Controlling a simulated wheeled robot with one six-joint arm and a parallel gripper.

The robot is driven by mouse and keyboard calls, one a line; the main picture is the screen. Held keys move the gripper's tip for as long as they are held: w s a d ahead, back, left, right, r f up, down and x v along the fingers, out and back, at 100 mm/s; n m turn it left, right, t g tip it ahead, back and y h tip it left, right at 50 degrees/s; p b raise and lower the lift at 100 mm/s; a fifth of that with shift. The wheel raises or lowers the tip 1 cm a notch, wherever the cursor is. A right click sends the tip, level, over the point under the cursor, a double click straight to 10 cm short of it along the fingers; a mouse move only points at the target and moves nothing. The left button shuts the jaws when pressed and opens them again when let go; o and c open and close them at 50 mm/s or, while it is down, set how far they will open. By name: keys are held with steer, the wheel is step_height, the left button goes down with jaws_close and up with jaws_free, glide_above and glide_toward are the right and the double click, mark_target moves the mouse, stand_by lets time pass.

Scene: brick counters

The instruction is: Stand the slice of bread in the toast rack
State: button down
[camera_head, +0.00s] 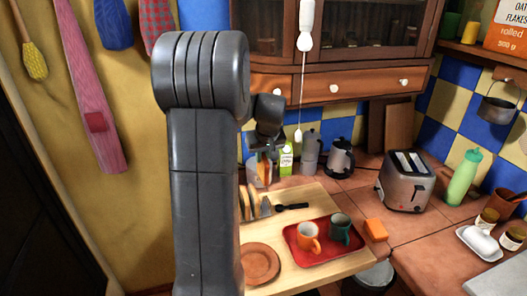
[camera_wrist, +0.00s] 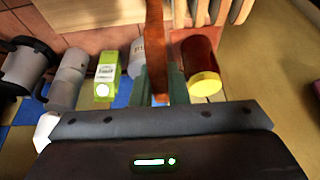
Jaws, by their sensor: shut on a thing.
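My gripper (camera_wrist: 160,88) is shut on a slice of bread (camera_wrist: 156,45), seen edge-on as a thin brown strip between the two fingers in the wrist view. In the head view my gripper (camera_head: 264,146) is partly hidden by my arm, above the back of the wooden board. The toast rack (camera_head: 265,207) stands on the board below it, with pale slices beside its metal dividers. Pale upright slats or slices also show at the top right of the wrist view, close to the held slice. My arm hides the rack's left side.
A black-handled utensil (camera_head: 292,206) lies right of the rack. A red tray (camera_head: 296,249) holds two mugs, and a brown plate (camera_head: 259,264) is in front. A green-and-white carton (camera_head: 286,159), a grey pot (camera_head: 311,153) and a kettle (camera_head: 340,158) stand behind. A toaster (camera_head: 406,185) is further right.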

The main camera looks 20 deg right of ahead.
mark_target(267, 168)
steer(key=shift+s+a+f+b, duration=0.2)
steer(key=shift+f+b, duration=0.2)
steer(key=shift+f, duration=0.2)
step_height(267, 168, down, 11)
steer(key=b, duration=0.7)
steer(key=shift+f, duration=0.15)
steer(key=shift+d, duration=0.1)
steer(key=c, duration=1.3)
jaws_free()
steer(key=shift+c, duration=0.2)
steer(key=b+v, duration=0.1)
steer(key=v, duration=1.2)
steer(key=shift+s+r, duration=0.15)
steer(key=shift+r, duration=0.2)
steer(key=x, duration=1)
